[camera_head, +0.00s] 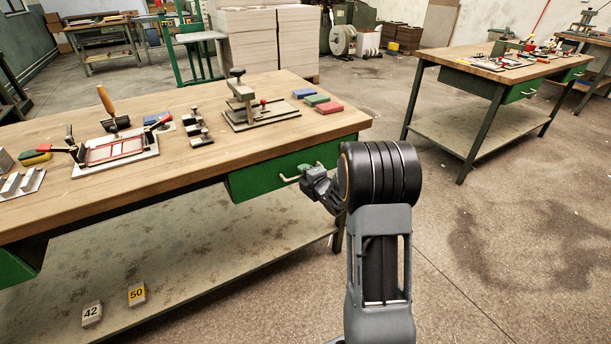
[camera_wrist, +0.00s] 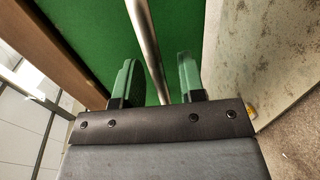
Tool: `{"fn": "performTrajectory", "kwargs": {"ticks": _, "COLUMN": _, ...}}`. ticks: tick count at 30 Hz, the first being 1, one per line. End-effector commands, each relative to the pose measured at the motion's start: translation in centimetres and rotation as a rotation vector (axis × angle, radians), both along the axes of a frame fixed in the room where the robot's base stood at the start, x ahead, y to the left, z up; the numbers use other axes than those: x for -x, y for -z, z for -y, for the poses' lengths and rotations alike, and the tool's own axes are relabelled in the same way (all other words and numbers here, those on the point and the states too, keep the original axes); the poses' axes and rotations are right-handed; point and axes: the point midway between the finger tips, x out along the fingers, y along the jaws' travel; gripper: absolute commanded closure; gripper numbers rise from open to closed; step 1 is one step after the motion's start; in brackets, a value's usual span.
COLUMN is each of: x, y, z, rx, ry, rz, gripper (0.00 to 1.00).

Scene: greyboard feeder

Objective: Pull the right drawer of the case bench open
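The wooden-topped bench (camera_head: 215,158) in front of me has a green right drawer (camera_head: 255,182) under its top, and the drawer front looks shut. Its metal bar handle (camera_head: 290,179) sticks out from the front. My gripper (camera_head: 305,171) is at this handle. In the wrist view the handle bar (camera_wrist: 146,40) runs between the two green-tipped fingers of my gripper (camera_wrist: 157,78). The fingers are apart, with a gap showing on both sides of the bar. The green drawer front (camera_wrist: 95,40) fills the background there. My wrist hides part of the drawer's right end in the head view.
A left drawer (camera_head: 14,270) shows at the bench's other end. The lower shelf (camera_head: 210,235) carries two number blocks, 42 (camera_head: 91,314) and 50 (camera_head: 137,294). Jigs and coloured blocks stand on top. Another bench (camera_head: 480,115) stands at the right; the floor between is clear.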

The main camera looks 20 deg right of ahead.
Motion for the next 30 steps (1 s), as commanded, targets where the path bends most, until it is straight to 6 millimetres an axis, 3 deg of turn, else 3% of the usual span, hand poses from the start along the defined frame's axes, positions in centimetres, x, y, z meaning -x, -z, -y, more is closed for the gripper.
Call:
{"fn": "performTrajectory", "kwargs": {"ticks": 3, "x": 0.01, "y": 0.0, "z": 0.01, "rx": 0.0, "ry": 0.0, "rz": 0.0, "gripper": 0.63}}
{"fn": "performTrajectory", "kwargs": {"ticks": 15, "x": 0.03, "y": 0.0, "z": 0.02, "rx": 0.0, "ry": 0.0, "rz": 0.0, "gripper": 1.0}}
{"fn": "performTrajectory", "kwargs": {"ticks": 30, "x": -0.11, "y": 0.1, "z": 0.07, "rx": 0.0, "ry": 0.0, "rz": 0.0, "gripper": 1.0}}
